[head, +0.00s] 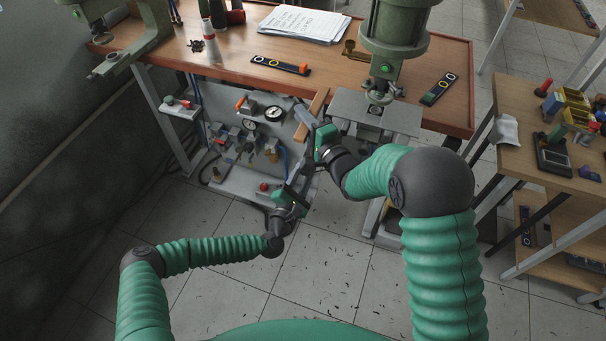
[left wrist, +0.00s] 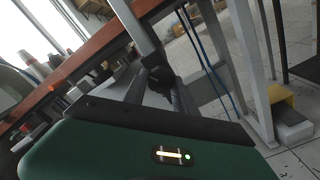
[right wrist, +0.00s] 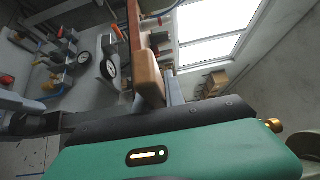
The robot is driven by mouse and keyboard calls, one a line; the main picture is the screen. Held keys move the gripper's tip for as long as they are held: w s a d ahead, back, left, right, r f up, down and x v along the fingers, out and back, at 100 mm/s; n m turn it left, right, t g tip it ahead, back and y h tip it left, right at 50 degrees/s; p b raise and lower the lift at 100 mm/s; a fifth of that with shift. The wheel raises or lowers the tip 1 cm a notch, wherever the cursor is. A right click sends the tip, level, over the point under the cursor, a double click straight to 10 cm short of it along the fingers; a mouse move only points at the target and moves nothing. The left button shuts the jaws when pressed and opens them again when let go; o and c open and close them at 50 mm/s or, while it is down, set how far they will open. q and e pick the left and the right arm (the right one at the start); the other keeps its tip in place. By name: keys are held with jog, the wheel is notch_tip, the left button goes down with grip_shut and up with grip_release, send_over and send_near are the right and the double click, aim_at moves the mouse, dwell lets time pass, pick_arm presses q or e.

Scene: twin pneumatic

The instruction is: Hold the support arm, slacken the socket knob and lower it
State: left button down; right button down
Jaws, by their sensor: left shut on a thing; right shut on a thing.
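My left gripper (head: 290,198) is lower and to the left, near the lower panel. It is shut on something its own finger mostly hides. In the left wrist view a dark rounded part, probably the socket knob (left wrist: 160,80), shows just past the finger.
A panel with gauges (head: 273,114) and fittings stands left of my grippers under the wooden bench (head: 215,60). A green press (head: 392,30) stands on the bench. A side table (head: 510,95) with bins is at the right. The tiled floor (head: 320,270) in front is open.

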pick_arm(q)
jog(key=shift+a+f, duration=0.1)
jog(key=shift+f, duration=0.2)
jog(key=c, duration=1.4)
grip_release()
jog(key=o, duration=0.4)
jog(key=shift+w, duration=0.1)
jog(key=shift+r, duration=0.1)
jog(key=shift+s, duration=0.3)
jog(key=v, duration=1.1)
jog(key=shift+s+a, duration=0.2)
jog(key=shift+a, duration=0.05)
